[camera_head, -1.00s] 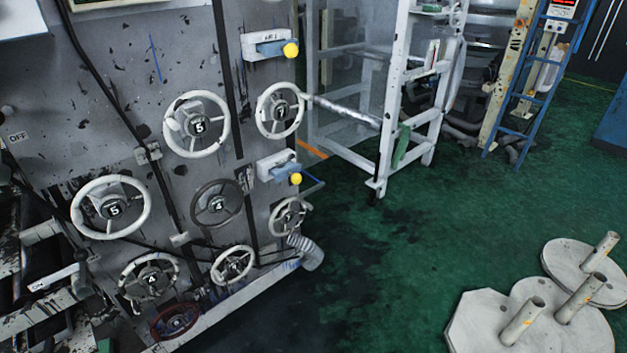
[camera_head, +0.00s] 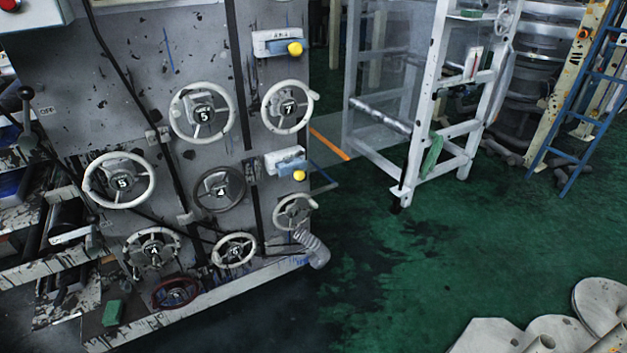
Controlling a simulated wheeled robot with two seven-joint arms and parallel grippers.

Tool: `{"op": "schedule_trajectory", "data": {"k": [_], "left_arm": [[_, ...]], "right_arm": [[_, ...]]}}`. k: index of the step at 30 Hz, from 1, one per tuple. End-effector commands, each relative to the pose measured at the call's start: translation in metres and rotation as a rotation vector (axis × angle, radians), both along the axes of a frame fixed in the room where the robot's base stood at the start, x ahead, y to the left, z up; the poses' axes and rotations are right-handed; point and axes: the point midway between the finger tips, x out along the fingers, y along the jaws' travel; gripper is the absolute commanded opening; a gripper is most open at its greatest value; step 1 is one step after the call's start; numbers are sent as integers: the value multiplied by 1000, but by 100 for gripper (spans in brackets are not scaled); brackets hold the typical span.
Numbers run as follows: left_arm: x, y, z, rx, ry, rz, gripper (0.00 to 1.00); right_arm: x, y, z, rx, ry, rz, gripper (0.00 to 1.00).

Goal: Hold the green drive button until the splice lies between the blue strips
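I see no green drive button, no splice and no pair of blue strips that I can identify in the head view. A grey machine panel (camera_head: 130,90) fills the left half, with several numbered handwheels. A red button or knob (camera_head: 10,4) is cut by the top left corner. An OFF label (camera_head: 47,110) is on the panel's left side, beside a dark lever with a ball knob (camera_head: 26,93). Neither of my grippers shows.
A white frame (camera_head: 440,100) stands behind the panel to the right. A blue ladder (camera_head: 590,110) leans at the far right. Pale round discs with posts (camera_head: 598,305) sit at the lower right. The green floor (camera_head: 420,270) between is largely clear.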

Motion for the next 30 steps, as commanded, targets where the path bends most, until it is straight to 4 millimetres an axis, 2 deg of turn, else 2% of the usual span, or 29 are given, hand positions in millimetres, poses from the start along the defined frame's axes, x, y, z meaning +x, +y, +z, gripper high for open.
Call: {"op": "schedule_trajectory", "data": {"k": [10, 18, 30], "left_arm": [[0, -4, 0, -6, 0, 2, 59], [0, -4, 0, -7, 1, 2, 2], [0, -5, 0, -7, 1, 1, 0]], "right_arm": [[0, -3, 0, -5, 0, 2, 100], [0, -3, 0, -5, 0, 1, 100], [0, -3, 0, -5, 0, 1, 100]]}}
